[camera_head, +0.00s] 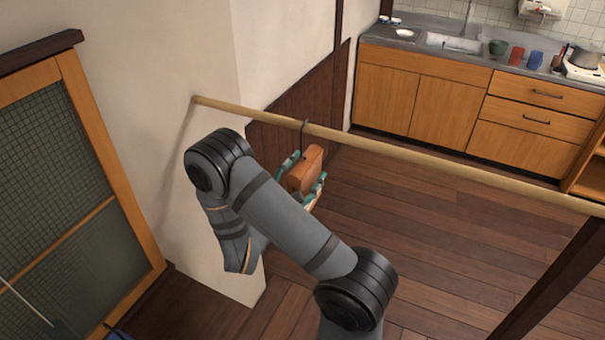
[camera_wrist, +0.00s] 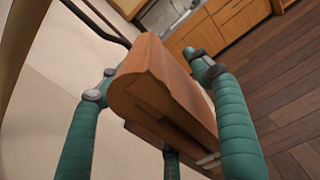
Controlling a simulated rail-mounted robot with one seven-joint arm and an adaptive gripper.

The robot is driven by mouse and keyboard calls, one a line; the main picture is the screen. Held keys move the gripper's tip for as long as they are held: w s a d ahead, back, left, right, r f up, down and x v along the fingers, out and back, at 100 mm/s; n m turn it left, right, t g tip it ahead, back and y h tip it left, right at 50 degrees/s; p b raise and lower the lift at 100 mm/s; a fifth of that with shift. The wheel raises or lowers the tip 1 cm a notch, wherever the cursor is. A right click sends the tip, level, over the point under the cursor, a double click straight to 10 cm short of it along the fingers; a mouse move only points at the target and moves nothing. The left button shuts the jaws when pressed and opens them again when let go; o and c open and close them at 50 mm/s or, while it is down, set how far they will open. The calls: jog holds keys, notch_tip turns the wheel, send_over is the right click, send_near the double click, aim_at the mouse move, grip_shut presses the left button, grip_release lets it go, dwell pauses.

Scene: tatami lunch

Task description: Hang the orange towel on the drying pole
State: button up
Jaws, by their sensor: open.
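The orange towel (camera_head: 306,170), a folded orange-brown bundle, hangs just below the wooden drying pole (camera_head: 430,160). A dark hook (camera_head: 304,128) goes over the pole above it. In the wrist view the towel (camera_wrist: 165,85) fills the middle, with dark rods (camera_wrist: 98,22) rising from behind its top. My gripper (camera_wrist: 150,72) has teal fingers spread open on both sides of the towel. One finger stands left of it and one right, with another partly hidden below. I cannot tell whether any finger touches the cloth. The towel's lower part is partly hidden.
The pole runs from the cream wall (camera_head: 160,110) at left to a dark wooden post (camera_head: 560,275) at right. A kitchen counter (camera_head: 450,65) with cups and a pot stands at the back. A screen door (camera_head: 60,200) is at left. The wooden floor (camera_head: 420,240) beneath is clear.

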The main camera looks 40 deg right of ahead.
jog(key=shift+o, duration=0.4)
jog(key=v, duration=1.2)
jog(key=shift+d, duration=0.1)
jog(key=x, duration=0.4)
jog(key=r+p+x, duration=0.1)
jog(key=x, duration=0.7)
jog(key=shift+r, duration=0.2)
jog(key=shift+r+p, duration=0.6)
jog(key=shift+r, duration=0.05)
jog(key=shift+f, duration=0.1)
